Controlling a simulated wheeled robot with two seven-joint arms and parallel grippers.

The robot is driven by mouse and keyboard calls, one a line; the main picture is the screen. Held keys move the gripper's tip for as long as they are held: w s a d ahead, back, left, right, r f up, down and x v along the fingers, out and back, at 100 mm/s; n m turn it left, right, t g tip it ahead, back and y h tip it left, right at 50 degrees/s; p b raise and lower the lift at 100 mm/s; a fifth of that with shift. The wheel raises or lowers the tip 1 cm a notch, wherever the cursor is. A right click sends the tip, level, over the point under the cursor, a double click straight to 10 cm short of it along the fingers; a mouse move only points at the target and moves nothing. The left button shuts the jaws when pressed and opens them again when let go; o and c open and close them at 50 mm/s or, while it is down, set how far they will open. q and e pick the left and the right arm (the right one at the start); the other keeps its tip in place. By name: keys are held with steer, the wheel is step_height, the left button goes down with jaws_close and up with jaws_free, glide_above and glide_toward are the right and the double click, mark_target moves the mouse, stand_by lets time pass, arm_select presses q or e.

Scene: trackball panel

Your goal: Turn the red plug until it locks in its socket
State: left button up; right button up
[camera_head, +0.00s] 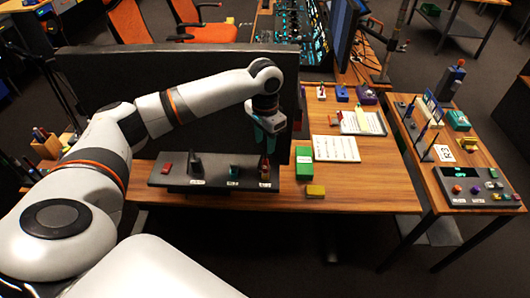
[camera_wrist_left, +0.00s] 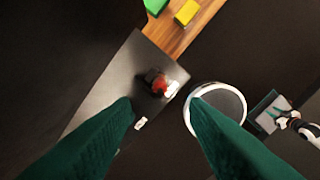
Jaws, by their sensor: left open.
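The red plug (camera_head: 264,168) stands on the right end of a dark sloped panel (camera_head: 215,182). In the wrist view the plug (camera_wrist_left: 160,86) shows as a red piece with a pale part beside it. My left gripper (camera_head: 263,139) is above the plug, pointing down. It is open and empty; its two teal fingers (camera_wrist_left: 160,105) are spread on either side below the plug in the wrist view, apart from it. The socket is hard to make out. A small white and teal shape at the right of the wrist view may be my right gripper (camera_wrist_left: 278,112).
The panel also holds a red button (camera_head: 166,169), a black lever (camera_head: 195,162) and a teal knob (camera_head: 233,171). A dark screen (camera_head: 170,85) stands behind it. A green box (camera_head: 304,168) and yellow block (camera_head: 316,191) lie to its right.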

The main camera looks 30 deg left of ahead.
mark_target(265, 159)
arm_select(q)
step_height(265, 159, down, 10)
steer(key=shift+f+p, duration=0.1)
steer(key=shift+p, duration=1.05)
jaws_close()
steer(key=c, duration=0.8)
jaws_free()
jaws_close()
